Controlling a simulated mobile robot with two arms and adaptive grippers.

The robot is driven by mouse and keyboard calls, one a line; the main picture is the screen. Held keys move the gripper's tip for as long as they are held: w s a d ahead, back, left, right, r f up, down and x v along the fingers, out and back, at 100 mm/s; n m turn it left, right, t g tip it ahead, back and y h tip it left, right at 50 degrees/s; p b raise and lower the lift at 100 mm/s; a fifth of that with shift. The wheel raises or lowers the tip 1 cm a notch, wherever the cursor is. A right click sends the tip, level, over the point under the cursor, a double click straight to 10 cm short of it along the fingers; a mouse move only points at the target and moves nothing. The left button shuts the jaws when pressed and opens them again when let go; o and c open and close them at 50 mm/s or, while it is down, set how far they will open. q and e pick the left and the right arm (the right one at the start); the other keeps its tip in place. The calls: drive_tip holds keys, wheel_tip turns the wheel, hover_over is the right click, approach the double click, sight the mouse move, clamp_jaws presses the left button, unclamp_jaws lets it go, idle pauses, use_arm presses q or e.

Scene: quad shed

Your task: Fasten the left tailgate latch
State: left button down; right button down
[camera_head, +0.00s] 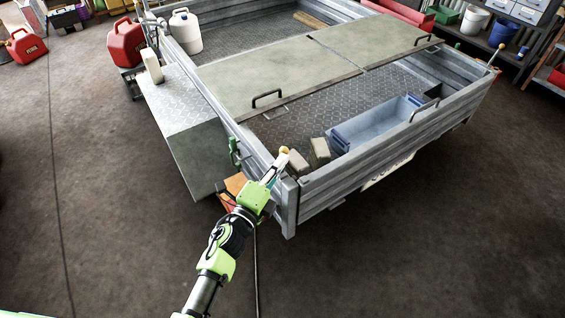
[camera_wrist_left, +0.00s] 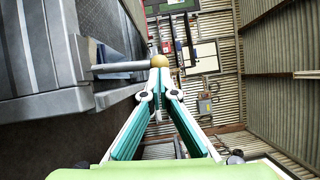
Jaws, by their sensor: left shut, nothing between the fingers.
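The left tailgate latch shows as a pale knob (camera_head: 284,150) at the near left rear corner of the trailer. In the left wrist view its tan ball knob (camera_wrist_left: 160,60) ends a grey rod (camera_wrist_left: 122,67) that comes from the left. My left gripper (camera_head: 277,165) is shut and empty, with its fingertips (camera_wrist_left: 158,72) right at the knob; I cannot tell whether they touch it. The tailgate (camera_head: 385,162) stands upright across the rear. The gripper partly hides the latch and corner post (camera_head: 289,205). My right gripper is not in view.
A blue-grey bin (camera_head: 375,127) and two pale blocks (camera_head: 319,149) sit inside the bed behind the tailgate. A green fitting (camera_head: 234,151) is on the left side wall. A metal box (camera_head: 185,125) juts out beside it. The floor behind the tailgate is clear.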

use_arm(q)
drive_tip(key=w+a+f+n+g+p, duration=0.4)
drive_tip(key=w+a+n+p, duration=0.3)
drive_tip(key=w+p, duration=0.2)
drive_tip(key=shift+w+a+f+n+g, duration=0.25)
drive_tip(key=shift+w+g, duration=0.25)
drive_tip(key=shift+w, duration=0.25)
idle(0.4)
idle(0.5)
